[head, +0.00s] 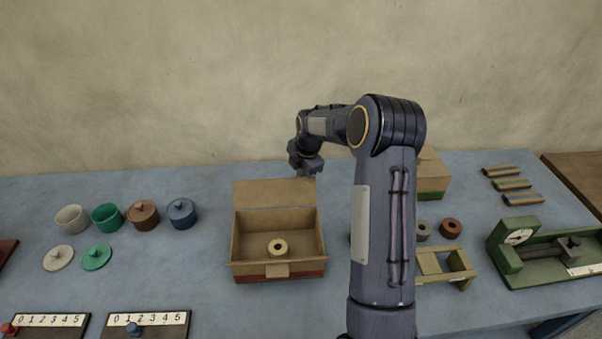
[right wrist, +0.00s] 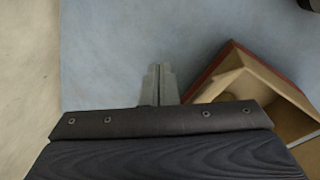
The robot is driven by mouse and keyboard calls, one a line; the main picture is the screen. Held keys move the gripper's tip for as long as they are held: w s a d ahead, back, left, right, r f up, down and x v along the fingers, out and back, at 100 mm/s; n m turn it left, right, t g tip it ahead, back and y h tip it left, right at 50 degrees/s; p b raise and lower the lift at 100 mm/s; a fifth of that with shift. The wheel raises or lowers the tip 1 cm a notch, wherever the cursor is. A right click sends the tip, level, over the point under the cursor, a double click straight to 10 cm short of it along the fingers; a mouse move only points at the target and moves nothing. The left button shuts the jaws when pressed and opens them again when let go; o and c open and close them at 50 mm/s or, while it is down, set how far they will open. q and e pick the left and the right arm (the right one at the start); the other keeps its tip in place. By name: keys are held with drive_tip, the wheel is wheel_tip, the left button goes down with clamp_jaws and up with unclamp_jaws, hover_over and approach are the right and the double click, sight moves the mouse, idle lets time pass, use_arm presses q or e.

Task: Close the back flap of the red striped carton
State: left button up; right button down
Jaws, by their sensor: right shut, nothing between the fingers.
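The red striped carton (head: 296,271) stands open on the table in the head view, with a red band low on its front. Its back flap (head: 274,194) stands up at the rear edge. A pale yellow roll (head: 278,247) sits inside. My right gripper (head: 305,170) is behind the carton's right rear corner, near the raised flap; contact cannot be told. In the right wrist view its fingers (right wrist: 160,85) are together and empty, with the carton (right wrist: 222,68) to their right. My left gripper is not in view.
A green-striped carton (head: 432,178) is behind my right arm. A wooden stand (head: 443,266), rolls and a green gauge (head: 510,250) lie to the right. Number boards (head: 148,326) are at the front left. The wall is behind the table.

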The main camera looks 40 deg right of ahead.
sight(302, 187)
drive_tip(key=shift+s+a+r+b, duration=0.1)
drive_tip(key=shift+s+a+b, duration=0.3)
drive_tip(key=shift+s, duration=0.35)
drive_tip(key=shift+s+a+r+b, duration=0.1)
drive_tip(key=shift+s+a+b, duration=0.15)
drive_tip(key=shift+s+a, duration=0.35)
drive_tip(key=shift+s+a+b, duration=0.35)
drive_tip(key=shift+s, duration=0.5)
drive_tip(key=s+a+b, duration=0.1)
drive_tip(key=s+a, duration=0.3)
drive_tip(key=s, duration=0.2)
drive_tip(key=shift+s+r+b, duration=0.15)
drive_tip(key=shift+r+b, duration=0.2)
drive_tip(key=shift+r, duration=0.05)
drive_tip(key=shift+d+r, duration=0.1)
drive_tip(key=w+p+v, duration=0.2)
drive_tip(key=p+v, duration=0.4)
drive_tip(key=v, duration=0.2)
drive_tip(key=shift+r+p, duration=0.4)
drive_tip(key=shift+r, duration=0.15)
